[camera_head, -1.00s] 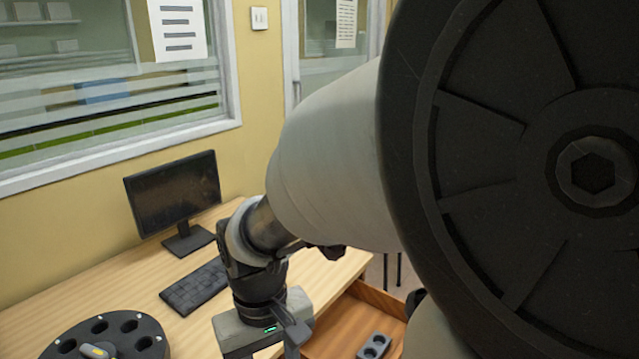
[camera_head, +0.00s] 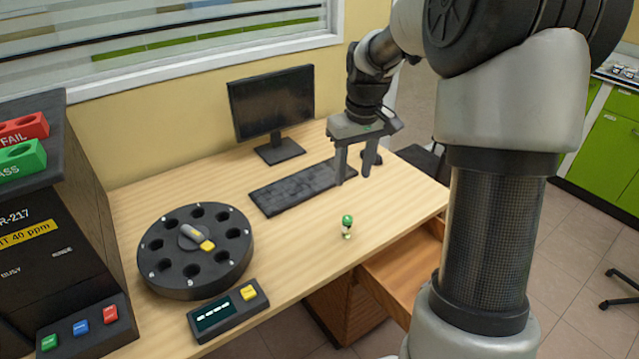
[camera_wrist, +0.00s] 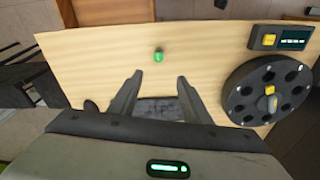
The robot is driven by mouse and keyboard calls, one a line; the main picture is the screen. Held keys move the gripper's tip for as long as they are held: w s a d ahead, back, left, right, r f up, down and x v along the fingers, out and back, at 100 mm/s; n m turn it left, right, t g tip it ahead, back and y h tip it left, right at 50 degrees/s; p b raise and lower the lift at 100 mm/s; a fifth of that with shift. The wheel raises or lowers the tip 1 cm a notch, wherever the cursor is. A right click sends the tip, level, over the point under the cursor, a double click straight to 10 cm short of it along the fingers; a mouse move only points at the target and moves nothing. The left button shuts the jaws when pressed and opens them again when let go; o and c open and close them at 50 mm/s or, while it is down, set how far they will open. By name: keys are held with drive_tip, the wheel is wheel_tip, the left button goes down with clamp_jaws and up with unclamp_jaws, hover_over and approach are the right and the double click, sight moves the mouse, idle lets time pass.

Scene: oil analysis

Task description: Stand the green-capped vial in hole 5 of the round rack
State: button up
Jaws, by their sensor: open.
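The green-capped vial (camera_head: 347,226) stands upright on the bare desk, right of the round rack and near the front edge. In the wrist view its green cap (camera_wrist: 158,57) shows beyond and between my fingertips. The round rack (camera_head: 158,279) is a black disc with a ring of holes and a grey and yellow pointer at its centre. It also shows at the right of the wrist view (camera_wrist: 233,93). I cannot read its hole numbers. My gripper (camera_head: 354,178) is open and empty, pointing down above the desk by the keyboard, apart from the vial.
A keyboard (camera_head: 300,187) and monitor (camera_head: 272,105) stand at the back. A small display box with a yellow button (camera_head: 228,311) is in front of the rack. A dark analyser (camera_head: 45,210) stands at left. An open drawer (camera_head: 405,262) juts out below the desk at front right.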

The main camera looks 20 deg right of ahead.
drive_tip(key=b, duration=0.3)
approach(348, 219)
drive_tip(key=f, duration=0.5)
drive_tip(key=shift+w+a, duration=0.2)
drive_tip(key=shift+w, duration=0.2)
drive_tip(key=f, duration=0.1)
drive_tip(key=f+b, duration=0.1)
drive_tip(key=f, duration=0.3)
drive_tip(key=shift+w+d+f, duration=0.15)
drive_tip(key=shift+w+d, duration=0.05)
drive_tip(key=shift+w, duration=0.1)
clamp_jaws()
